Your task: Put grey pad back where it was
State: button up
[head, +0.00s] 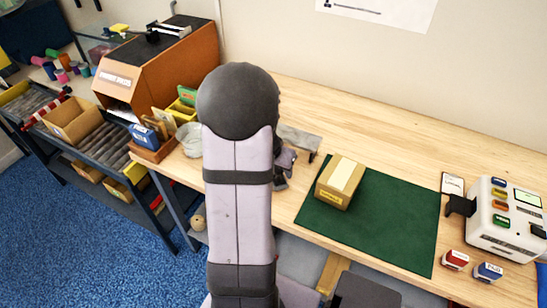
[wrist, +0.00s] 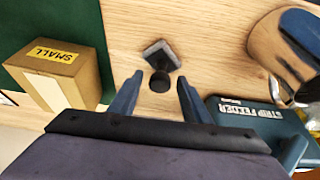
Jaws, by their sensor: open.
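The grey pad (wrist: 167,50), a small dark grey square with a black round knob, lies on the bare wood tabletop in the wrist view. My gripper (wrist: 157,98) is open, with one finger on each side and nothing between them. The pad and knob show just beyond the fingertips, roughly centred in the gap and apart from both fingers. In the head view my gripper (head: 284,168) is partly hidden by my arm, left of the green mat. I cannot make out the pad there.
A small carton (head: 340,182) sits on the green mat (head: 390,222). A labelled feeder (wrist: 250,122) and a shiny round container (wrist: 283,50) stand right of the gripper in the wrist view. A white machine (head: 508,218) and two stamps stand at right. The wood behind the mat is clear.

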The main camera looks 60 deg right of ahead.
jog(key=v, duration=1.1)
jog(key=shift+r, duration=0.15)
jog(key=shift+a, duration=0.15)
jog(key=w+a+f+n+t+y, duration=0.15)
jog(key=w+a+n, duration=0.3)
jog(key=a, duration=0.45)
jog(key=w+a+f+n+g+y, duration=0.1)
jog(key=w+a+f+n, duration=0.1)
jog(key=w+a+n, duration=0.5)
jog(key=s+a+f+n+y, duration=0.1)
jog(key=a+n, duration=0.2)
jog(key=a, duration=0.7)
jog(key=s+a+f+n+y, duration=0.1)
jog(key=s+a+f+n, duration=0.1)
jog(key=a, duration=0.8)
jog(key=shift+s+f+n, duration=0.2)
jog(key=shift+s+n, duration=0.1)
jog(key=shift+n, duration=0.45)
jog(key=shift+a, duration=0.15)
